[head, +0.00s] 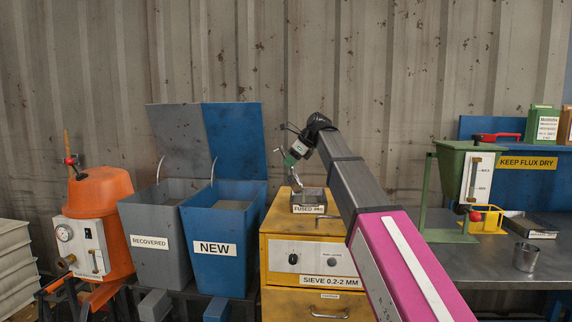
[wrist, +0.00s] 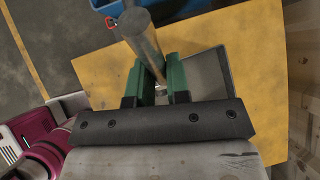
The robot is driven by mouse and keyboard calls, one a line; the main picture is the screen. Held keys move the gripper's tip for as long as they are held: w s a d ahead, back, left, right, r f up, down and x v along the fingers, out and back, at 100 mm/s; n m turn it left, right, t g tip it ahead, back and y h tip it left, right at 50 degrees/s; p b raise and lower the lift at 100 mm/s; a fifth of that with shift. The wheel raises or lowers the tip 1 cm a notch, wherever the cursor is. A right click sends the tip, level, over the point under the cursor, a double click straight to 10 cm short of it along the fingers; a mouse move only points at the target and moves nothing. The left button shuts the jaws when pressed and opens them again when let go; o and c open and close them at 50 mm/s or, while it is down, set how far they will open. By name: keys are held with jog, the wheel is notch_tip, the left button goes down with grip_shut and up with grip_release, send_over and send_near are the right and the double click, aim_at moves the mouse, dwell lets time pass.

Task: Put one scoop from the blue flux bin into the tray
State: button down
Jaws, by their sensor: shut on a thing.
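My gripper (head: 297,152) has green fingers and is over the back of the yellow sieve cabinet. In the wrist view my gripper (wrist: 160,80) is shut on a grey cylindrical handle (wrist: 142,42), apparently the scoop's; its contents cannot be told. The scoop's lower part (head: 296,182) hangs at the tray's left back edge; contact is unclear. That small grey tray (head: 308,209), labelled "FUSED", stands on the cabinet and partly shows in the wrist view (wrist: 212,82). The open blue bin (head: 225,265), labelled "NEW", stands left of the cabinet with pale grey material inside.
A grey bin (head: 150,262) labelled "RECOVERED" stands left of the blue one, lid raised. The yellow cabinet (head: 283,285) carries the tray. An orange vessel (head: 100,200) is far left. On the right bench are a green hopper (head: 455,165), another tray (head: 530,228) and a metal cup (head: 525,257).

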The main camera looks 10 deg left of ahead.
jog(key=shift+d+f+m+y, duration=0.65)
jog(key=shift+d+m+y, duration=0.05)
jog(key=shift+d+y, duration=5.25)
jog(key=a+r+h, duration=0.2)
jog(key=a+h, duration=0.4)
jog(key=shift+w+r+n, duration=0.15)
jog(key=shift+r+n, duration=0.1)
jog(key=shift+n, duration=0.15)
jog(key=shift+a, duration=0.1)
jog(key=a+h, duration=0.5)
jog(key=shift+f+n, duration=0.3)
jog(key=shift+a+f+h, duration=0.25)
jog(key=shift+a+h, duration=0.2)
jog(key=shift+h, duration=0.1)
jog(key=shift+s+a, duration=0.1)
jog(key=shift+s, duration=0.1)
